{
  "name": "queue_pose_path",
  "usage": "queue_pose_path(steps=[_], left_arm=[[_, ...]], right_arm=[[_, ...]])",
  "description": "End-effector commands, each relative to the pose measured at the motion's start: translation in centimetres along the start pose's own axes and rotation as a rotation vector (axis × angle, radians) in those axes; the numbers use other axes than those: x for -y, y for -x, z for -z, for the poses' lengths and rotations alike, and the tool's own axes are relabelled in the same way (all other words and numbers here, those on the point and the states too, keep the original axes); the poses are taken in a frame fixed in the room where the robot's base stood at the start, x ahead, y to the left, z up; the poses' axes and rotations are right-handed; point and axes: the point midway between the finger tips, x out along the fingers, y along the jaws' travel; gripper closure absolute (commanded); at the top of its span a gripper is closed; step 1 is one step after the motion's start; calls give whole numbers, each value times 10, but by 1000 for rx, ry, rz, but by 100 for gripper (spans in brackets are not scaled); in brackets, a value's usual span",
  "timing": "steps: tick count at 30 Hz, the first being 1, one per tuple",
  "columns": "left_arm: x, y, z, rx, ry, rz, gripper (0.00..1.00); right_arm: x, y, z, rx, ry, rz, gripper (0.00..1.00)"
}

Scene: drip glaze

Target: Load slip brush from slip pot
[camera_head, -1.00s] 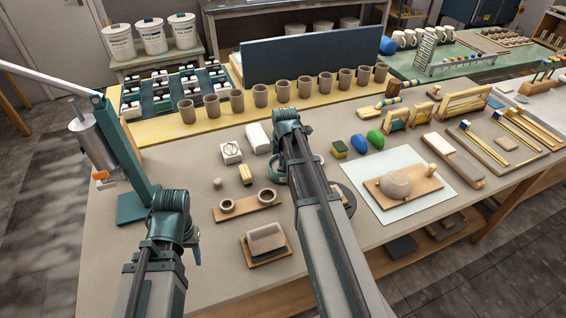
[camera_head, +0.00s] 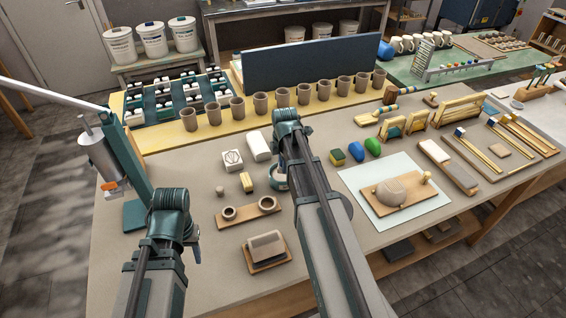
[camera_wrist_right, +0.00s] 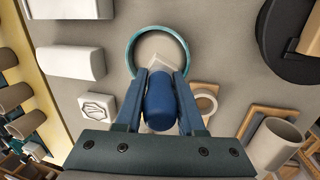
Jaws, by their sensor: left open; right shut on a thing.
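The teal slip pot (camera_head: 279,178) stands on the table, mostly hidden behind my right arm in the head view. In the right wrist view its round rim (camera_wrist_right: 131,50) lies just beyond my fingertips. My right gripper (camera_wrist_right: 163,80) is shut on a blue handle (camera_wrist_right: 160,100), apparently the slip brush. A pale shape (camera_wrist_right: 160,48) shows inside the rim; I cannot tell whether it is bristles or slip, or whether it touches. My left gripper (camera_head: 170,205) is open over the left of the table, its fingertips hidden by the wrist.
A white block (camera_head: 258,145), a stamped white block (camera_head: 232,160) and a board with two clay rings (camera_head: 249,213) stand left of my right arm. Sponges (camera_head: 356,151) and a mat with a clay piece (camera_head: 435,215) are right. Cups (camera_head: 237,107) line the back.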

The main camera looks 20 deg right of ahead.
Motion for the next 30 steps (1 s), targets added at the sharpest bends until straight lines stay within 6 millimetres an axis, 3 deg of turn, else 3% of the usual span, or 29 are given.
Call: queue_pose_path(steps=[16,30], left_arm=[[0,1,0,0,0,0,50],[4,42,-2,0,0,0,50]], right_arm=[[0,1,0,0,0,0,100],[-8,41,-2,0,0,0,100]])
